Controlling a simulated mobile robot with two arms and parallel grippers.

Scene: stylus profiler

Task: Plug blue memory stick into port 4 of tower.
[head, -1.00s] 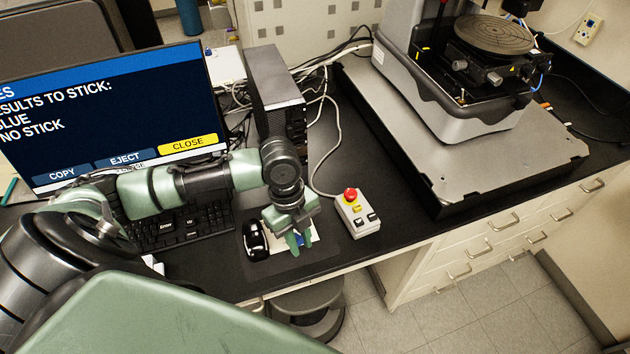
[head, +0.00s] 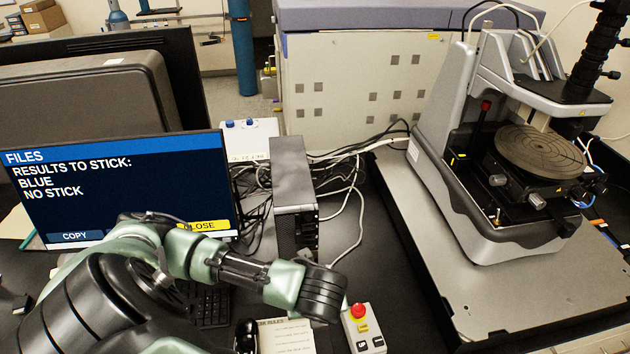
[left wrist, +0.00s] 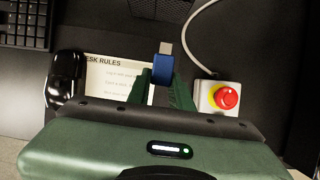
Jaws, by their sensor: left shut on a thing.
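The blue memory stick (left wrist: 162,73) is between the green fingers of my left gripper (left wrist: 160,92) in the left wrist view. Its silver plug points up in that picture, away from the gripper, and touches nothing. The dark tower (head: 293,185) stands right of the monitor in the head view, its narrow port side facing forward. Port numbers are too small to read. In the head view my left wrist is in front of the tower's lower right, and the gripper and stick are not visible there. My right gripper is in neither view.
The monitor (head: 110,190) reads "BLUE" and "NO STICK". A rules card (head: 287,338), a mouse (left wrist: 65,78) and a control box with a red button (head: 362,330) lie near my gripper. Loose cables (head: 350,215) run right of the tower. The profiler (head: 470,200) stands at right.

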